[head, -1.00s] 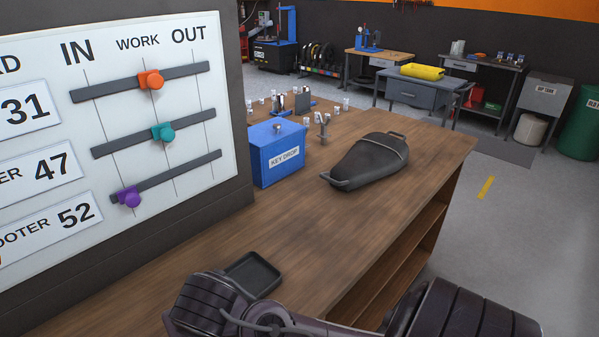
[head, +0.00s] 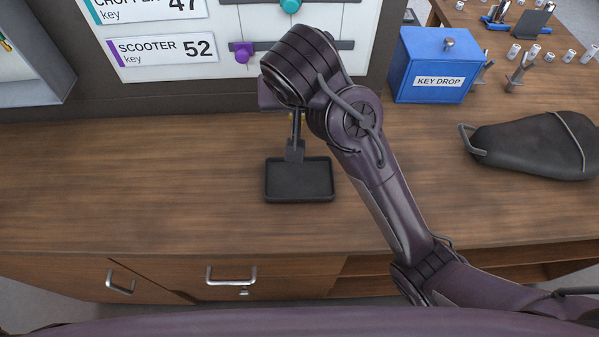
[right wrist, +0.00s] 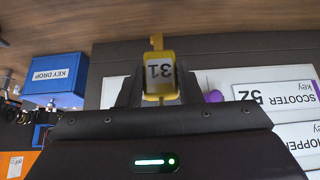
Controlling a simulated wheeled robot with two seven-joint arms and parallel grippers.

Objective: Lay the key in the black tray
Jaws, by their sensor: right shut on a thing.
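The black tray (head: 318,182) lies flat on the wooden counter, below the sign board, and its visible floor is empty. My right gripper (head: 294,152) points down at the tray's back edge in the head view; I cannot tell its exact height. In the right wrist view the right gripper (right wrist: 158,92) is shut on the key, whose yellow tag (right wrist: 160,72) reads 31. In the head view the key is mostly hidden by the gripper and arm. My left gripper is not in view.
A blue key drop box (head: 433,65) stands at the back right, with a dark motorcycle seat (head: 535,145) further right. The board with sliders (head: 160,50) rises behind the tray. The counter (head: 130,180) left of the tray is clear.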

